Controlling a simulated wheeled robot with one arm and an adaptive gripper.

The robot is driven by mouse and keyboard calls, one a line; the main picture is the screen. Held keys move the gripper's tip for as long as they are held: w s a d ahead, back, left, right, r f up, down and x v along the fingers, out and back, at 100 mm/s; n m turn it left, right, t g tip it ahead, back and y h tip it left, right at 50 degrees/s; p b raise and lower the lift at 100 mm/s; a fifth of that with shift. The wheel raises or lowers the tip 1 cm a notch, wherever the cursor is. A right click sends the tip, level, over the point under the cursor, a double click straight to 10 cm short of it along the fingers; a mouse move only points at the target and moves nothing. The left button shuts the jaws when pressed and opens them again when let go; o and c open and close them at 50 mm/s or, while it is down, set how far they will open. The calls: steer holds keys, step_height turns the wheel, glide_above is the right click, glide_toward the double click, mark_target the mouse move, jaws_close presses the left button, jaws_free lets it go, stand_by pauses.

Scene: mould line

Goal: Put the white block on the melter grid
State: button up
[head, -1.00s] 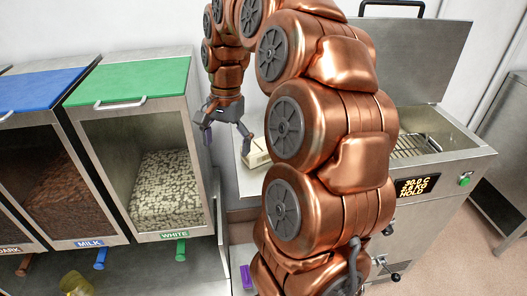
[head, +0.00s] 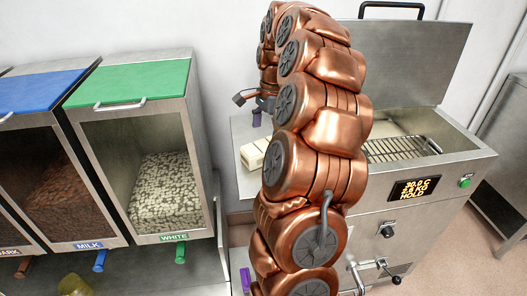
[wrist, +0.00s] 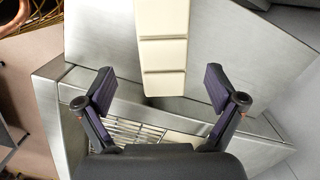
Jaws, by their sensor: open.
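The white block (head: 254,152) is a cream ribbed bar lying on the steel top at the left of the melter. My arm hides its right end. It also shows in the wrist view (wrist: 163,45), running from the top edge down towards the gap between my fingers. My gripper (wrist: 160,88) is open and empty, one finger to each side of the block's near end, with gaps on both sides. In the head view my gripper (head: 256,112) is beyond the block and partly behind my arm. The melter grid (head: 395,149) lies in the open basin; part of it shows in the wrist view (wrist: 130,130).
The melter lid (head: 410,60) stands open at the back. The melter's display (head: 414,188) reads 30.0 C, 2.8 KG and HOLD. Bins marked milk and white (head: 165,190) stand at the left. A yellowish container (head: 75,285) is at the lower left.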

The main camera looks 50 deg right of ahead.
mark_target(252, 155)
steer(key=shift+w+a+f+p, duration=0.15)
steer(key=shift+f+p, duration=0.15)
steer(key=shift+f, duration=1)
steer(key=shift+w+a+f+p, duration=0.15)
steer(key=shift+f+p, duration=0.1)
steer(key=shift+f, duration=1)
steer(key=shift+d, duration=0.1)
steer(key=shift+c, duration=0.2)
jaws_close()
steer(key=shift+r, duration=0.1)
